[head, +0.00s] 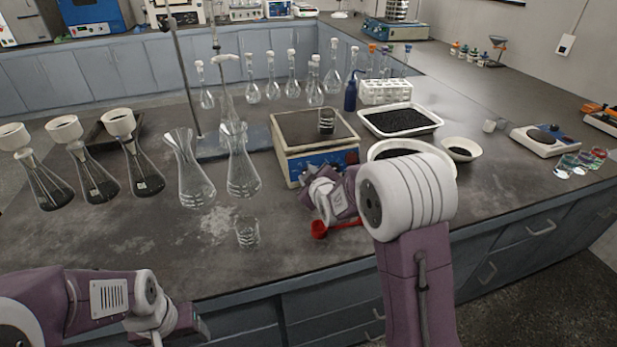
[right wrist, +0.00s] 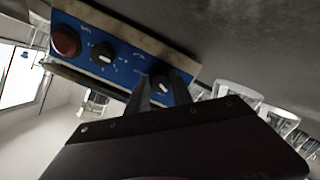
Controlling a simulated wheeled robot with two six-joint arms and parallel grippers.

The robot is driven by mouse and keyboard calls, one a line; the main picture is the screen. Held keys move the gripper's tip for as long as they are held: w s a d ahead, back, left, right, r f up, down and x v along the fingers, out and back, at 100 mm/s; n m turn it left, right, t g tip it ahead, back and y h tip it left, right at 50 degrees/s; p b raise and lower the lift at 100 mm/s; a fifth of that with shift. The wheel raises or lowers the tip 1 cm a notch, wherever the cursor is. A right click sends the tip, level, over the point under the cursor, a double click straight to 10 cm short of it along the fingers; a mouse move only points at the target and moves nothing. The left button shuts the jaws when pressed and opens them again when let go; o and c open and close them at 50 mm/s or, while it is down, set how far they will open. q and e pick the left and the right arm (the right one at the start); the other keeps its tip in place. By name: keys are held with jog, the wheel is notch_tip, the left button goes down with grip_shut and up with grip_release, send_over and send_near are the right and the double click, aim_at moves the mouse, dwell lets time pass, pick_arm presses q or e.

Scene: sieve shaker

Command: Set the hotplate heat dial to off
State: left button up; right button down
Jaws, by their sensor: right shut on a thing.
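The hotplate (head: 290,165) stands on the bench with a blue front panel and a small beaker (head: 327,121) of dark grains on its plate. In the right wrist view the panel (right wrist: 128,62) shows a red round part (right wrist: 66,41) and two black dials with white marks. One dial (right wrist: 103,54) is free. The fingers of my right gripper (right wrist: 160,95) are shut on the other dial (right wrist: 161,84). The panel's lettering is too small to read. In the head view my right wrist hides part of the panel. My left gripper (head: 192,322) is low at the front left, away from the hotplate.
A red scoop (head: 320,229) lies just in front of my right gripper. A glass beaker (head: 247,233) and tall flasks (head: 190,175) stand to the left. A tray of dark grains (head: 400,107) and bowls are to the right.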

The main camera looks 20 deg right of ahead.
jog(key=shift+n, duration=1.1)
jog(key=c, duration=1.1)
grip_release()
jog(key=v, duration=0.9)
jog(key=shift+s+p, duration=0.1)
jog(key=shift+p, duration=0.25)
jog(key=shift+f, duration=0.1)
